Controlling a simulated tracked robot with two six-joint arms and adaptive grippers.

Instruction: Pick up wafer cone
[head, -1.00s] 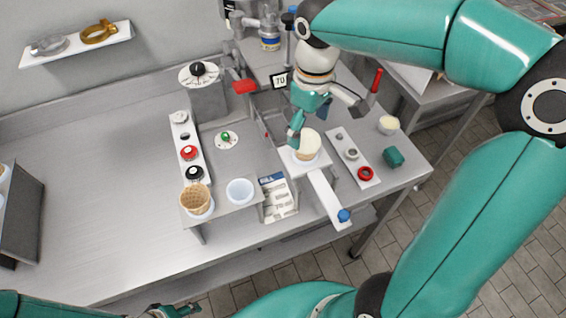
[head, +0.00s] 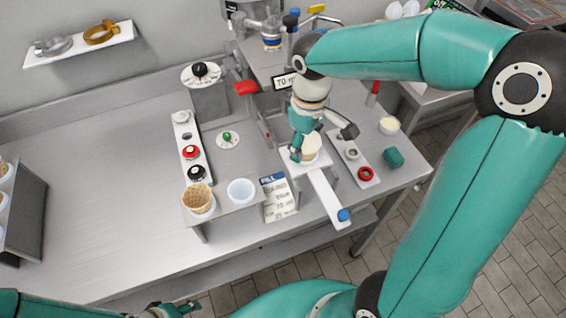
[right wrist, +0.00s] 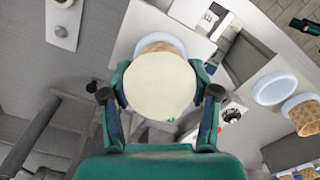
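A wafer cone (right wrist: 163,46) topped with a pale cream mound (right wrist: 160,85) stands in a white ring on a small white plate; its cream top also shows in the head view (head: 312,147). My right gripper (head: 298,155) is at its side. In the right wrist view the right gripper's fingers (right wrist: 160,78) flank the cream top on both sides, close against its edges; whether they press on it cannot be told. Another wafer cone (head: 196,196) sits empty in a holder on a small stand. My left gripper (head: 178,309) is at the bottom edge, far from both cones.
An empty white holder (head: 241,190) is beside the empty cone. A teal block (head: 393,158) is at the right. A rack (head: 38,217) with cones stands far left. The left counter is clear.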

